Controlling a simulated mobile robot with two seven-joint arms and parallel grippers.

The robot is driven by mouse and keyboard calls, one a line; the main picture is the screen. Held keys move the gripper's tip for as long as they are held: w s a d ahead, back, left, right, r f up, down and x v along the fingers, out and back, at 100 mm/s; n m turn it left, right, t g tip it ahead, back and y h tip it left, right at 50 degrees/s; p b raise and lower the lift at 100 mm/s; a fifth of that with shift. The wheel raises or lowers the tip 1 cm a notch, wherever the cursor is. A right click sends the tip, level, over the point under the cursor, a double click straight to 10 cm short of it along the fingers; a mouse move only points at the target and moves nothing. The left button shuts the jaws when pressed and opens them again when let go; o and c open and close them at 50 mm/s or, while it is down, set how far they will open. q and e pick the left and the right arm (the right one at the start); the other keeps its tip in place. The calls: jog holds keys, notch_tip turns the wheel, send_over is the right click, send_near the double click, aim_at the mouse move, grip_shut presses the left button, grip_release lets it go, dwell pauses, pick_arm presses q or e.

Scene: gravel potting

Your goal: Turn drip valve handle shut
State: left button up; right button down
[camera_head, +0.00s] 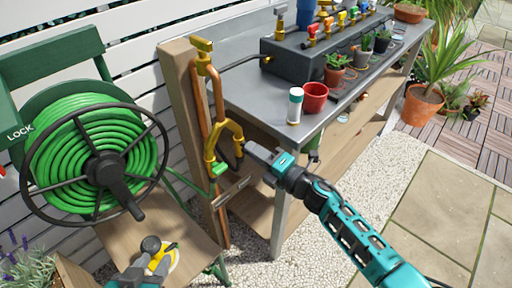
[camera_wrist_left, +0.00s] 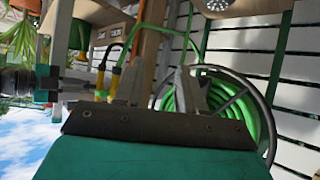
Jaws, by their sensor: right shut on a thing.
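My right gripper (camera_head: 252,155) is at the right branch of the brass Y-shaped splitter (camera_head: 237,132) on the copper standpipe. It is shut on a small part there, which I take to be the drip valve handle, mostly hidden by the jaws. A green handle (camera_head: 219,169) sits on the left branch. In the left wrist view the right gripper (camera_wrist_left: 78,76) reaches in beside the yellow fittings (camera_wrist_left: 115,82), below two small dark labels (camera_wrist_left: 107,32). My left gripper (camera_head: 153,264) is low, over the wooden shelf by the reel, with its fingers apart; they also show in the left wrist view (camera_wrist_left: 199,90).
A green hose reel (camera_head: 92,150) stands left of the wooden post (camera_head: 180,90). The grey bench (camera_head: 262,98) carries a white bottle (camera_head: 295,106), a red pot (camera_head: 314,98) and a dark box (camera_head: 310,60) with coloured valves. A black and yellow item (camera_head: 172,256) lies by my left gripper.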

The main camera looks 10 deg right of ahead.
pick_arm(q)
jog(key=shift+s+a+f+p, duration=0.1)
jog(key=shift+s+a+p, duration=0.3)
jog(key=shift+a, duration=0.05)
pick_arm(e)
jog(key=shift+m, duration=1.1)
pick_arm(q)
jog(key=shift+a, duration=0.1)
jog(key=shift+w, duration=0.15)
pick_arm(e)
jog(key=c, duration=1.1)
grip_release()
jog(key=shift+c, duration=0.2)
pick_arm(q)
jog(key=shift+d, duration=0.25)
jog(key=shift+a+p, duration=0.35)
jog(key=shift+p, duration=0.1)
pick_arm(e)
jog(key=v, duration=1.3)
